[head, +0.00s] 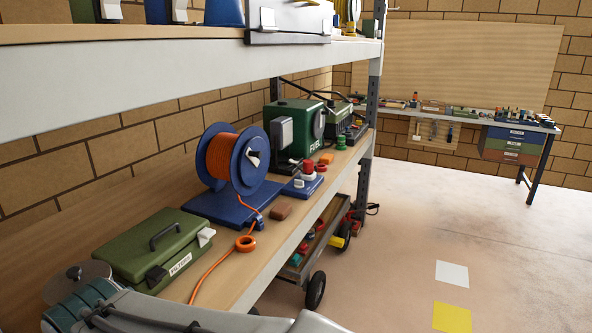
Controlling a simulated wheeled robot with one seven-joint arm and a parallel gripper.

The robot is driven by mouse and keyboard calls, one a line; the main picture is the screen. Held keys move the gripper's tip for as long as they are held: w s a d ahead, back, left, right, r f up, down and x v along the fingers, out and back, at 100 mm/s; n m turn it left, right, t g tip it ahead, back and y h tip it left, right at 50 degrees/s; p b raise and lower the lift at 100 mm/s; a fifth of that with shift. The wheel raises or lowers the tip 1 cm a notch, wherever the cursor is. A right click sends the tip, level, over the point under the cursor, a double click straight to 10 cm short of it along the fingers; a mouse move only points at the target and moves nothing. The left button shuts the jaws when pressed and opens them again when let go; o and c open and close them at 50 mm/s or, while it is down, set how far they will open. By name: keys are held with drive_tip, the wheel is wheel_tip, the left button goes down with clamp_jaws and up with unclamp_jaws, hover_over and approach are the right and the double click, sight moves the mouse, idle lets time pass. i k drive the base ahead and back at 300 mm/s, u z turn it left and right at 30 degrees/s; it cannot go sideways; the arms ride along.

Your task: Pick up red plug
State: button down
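A red, upright, knob-like piece (308,168) stands on a small blue base with white parts (301,186), on the middle shelf right of the cable reel. A smaller red piece (321,167) sits just behind it to the right. Either may be the red plug; I cannot tell which at this size. Part of my arm shows along the bottom left edge, in front of the shelf. My gripper's fingers are not in view.
The shelf (236,281) also holds a green toolbox (150,248), a blue reel of orange cable (232,160), a brown block (281,211) and a green FUEL box (296,125). A cart (318,238) stands below.

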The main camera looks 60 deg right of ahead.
sight(308, 168)
drive_tip(key=z, duration=0.8)
drive_tip(key=k, duration=1.05)
drive_tip(key=z, duration=0.85)
drive_tip(key=i, duration=0.5)
drive_tip(key=z, duration=0.65)
drive_tip(key=i, duration=0.7)
drive_tip(key=z, duration=0.75)
drive_tip(key=i, duration=1.55)
drive_tip(key=u, duration=0.65)
drive_tip(key=i, duration=0.9)
drive_tip(key=u, duration=1.4)
drive_tip(key=i, duration=0.5)
drive_tip(key=u, duration=0.45)
